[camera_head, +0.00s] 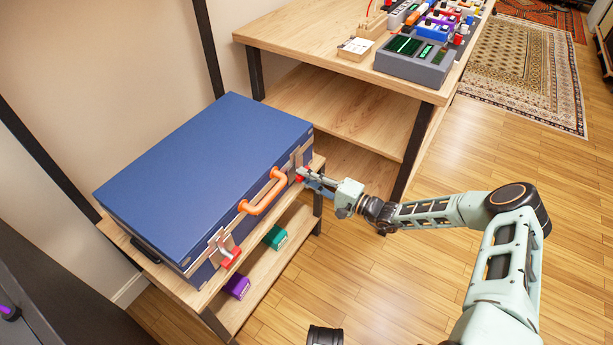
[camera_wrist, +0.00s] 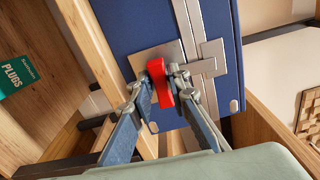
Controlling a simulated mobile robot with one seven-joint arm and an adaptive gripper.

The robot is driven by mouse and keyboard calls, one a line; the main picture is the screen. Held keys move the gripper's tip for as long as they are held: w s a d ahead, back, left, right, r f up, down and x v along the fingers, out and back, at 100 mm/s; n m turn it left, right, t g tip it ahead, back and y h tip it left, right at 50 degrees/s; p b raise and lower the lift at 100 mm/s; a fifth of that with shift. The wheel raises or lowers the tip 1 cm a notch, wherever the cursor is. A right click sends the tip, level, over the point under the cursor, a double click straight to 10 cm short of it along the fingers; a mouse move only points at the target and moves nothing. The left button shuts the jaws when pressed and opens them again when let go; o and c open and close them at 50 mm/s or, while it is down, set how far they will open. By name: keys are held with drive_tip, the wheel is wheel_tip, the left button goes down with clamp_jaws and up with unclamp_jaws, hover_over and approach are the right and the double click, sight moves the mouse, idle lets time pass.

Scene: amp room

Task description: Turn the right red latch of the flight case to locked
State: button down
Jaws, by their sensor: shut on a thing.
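The blue flight case (camera_head: 205,165) lies shut on a low wooden shelf unit, with an orange handle (camera_head: 263,193) on its front. The right red latch (camera_head: 302,174) is at the right end of that front, mostly covered by my gripper (camera_head: 308,177). In the wrist view the red latch (camera_wrist: 160,83) is a red tab on a metal plate. My gripper (camera_wrist: 163,92) has one finger on each side of the tab and is shut on it. The left red latch (camera_head: 230,257) sits near the case's left front corner, apart from my gripper.
A wooden table (camera_head: 310,35) with a grey pedal board (camera_head: 415,65) stands behind and to the right. Below the case, the shelf holds a green box (camera_head: 275,237) and a purple box (camera_head: 237,286). The wooden floor (camera_head: 400,285) in front is open.

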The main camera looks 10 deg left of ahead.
drive_tip(key=shift+n, duration=0.4)
drive_tip(key=c, duration=1.8)
unclamp_jaws()
drive_tip(key=shift+c, duration=0.2)
drive_tip(key=shift+d, duration=0.15)
drive_tip(key=v, duration=1.1)
drive_tip(key=shift+s+d, duration=0.15)
drive_tip(key=shift+d, duration=0.25)
drive_tip(key=shift+a, duration=0.1)
